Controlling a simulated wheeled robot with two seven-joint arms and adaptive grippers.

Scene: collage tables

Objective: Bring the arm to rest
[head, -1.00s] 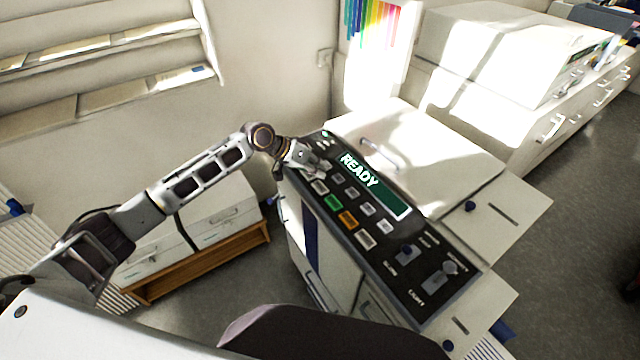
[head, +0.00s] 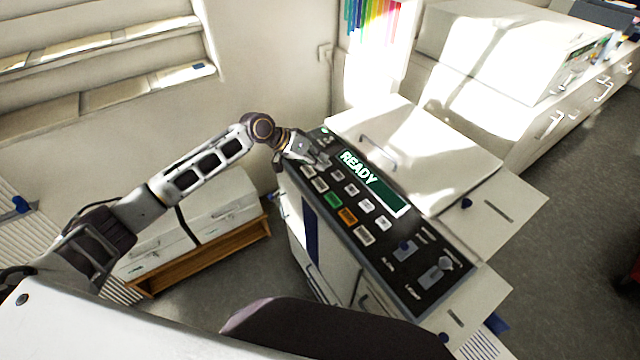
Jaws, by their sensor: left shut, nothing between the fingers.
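My left arm reaches in from the left. Its gripper (head: 318,160) is shut and empty over the upper left end of a black control panel (head: 408,268), close to the panel's first buttons. I cannot tell whether the fingertips touch the panel. The panel sits on a white copier-like machine (head: 470,165) and its green display (head: 375,184) reads READY. Rows of grey buttons, a green button (head: 332,199) and an orange button (head: 347,216) lie below the display. My right gripper is not in view.
A wooden stand (head: 205,257) with pale boxes (head: 222,205) stands on the floor left of the machine. White drawer cabinets (head: 480,110) are behind it. A wall shelf (head: 100,60) is at the upper left. Open floor (head: 570,230) shows on the right.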

